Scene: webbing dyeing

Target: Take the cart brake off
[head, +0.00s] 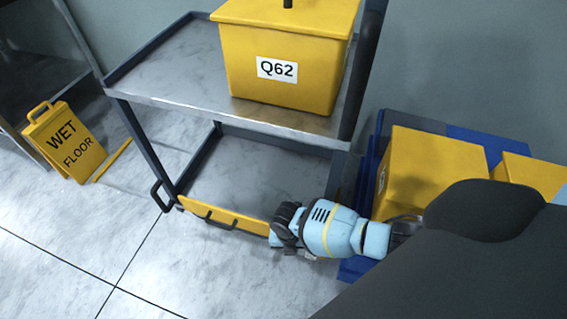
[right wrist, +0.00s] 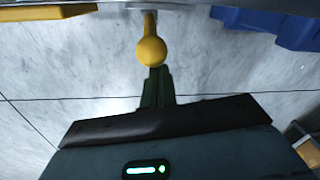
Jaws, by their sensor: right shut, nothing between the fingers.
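The cart (head: 150,80) is a grey metal two-shelf trolley with dark posts. In the right wrist view, a yellow lever with a round knob (right wrist: 151,50), which looks like the brake lever, sticks out from its lower edge. My right gripper (right wrist: 157,88) is shut and empty, its dark fingers pointing at the knob. The fingertips are at or just short of the knob; I cannot tell whether they touch. In the head view my right gripper (head: 280,226) is low at the cart's front lower corner, and the lever is hidden there. My left gripper is out of view.
A yellow lidded bin marked Q62 (head: 240,70) stands on the top shelf. A yellow bar (head: 245,222) runs along the cart's lower front edge. A blue pallet (head: 362,268) with yellow bins (head: 430,165) is at right. A wet-floor sign (head: 65,140) stands left. The front-left floor is clear.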

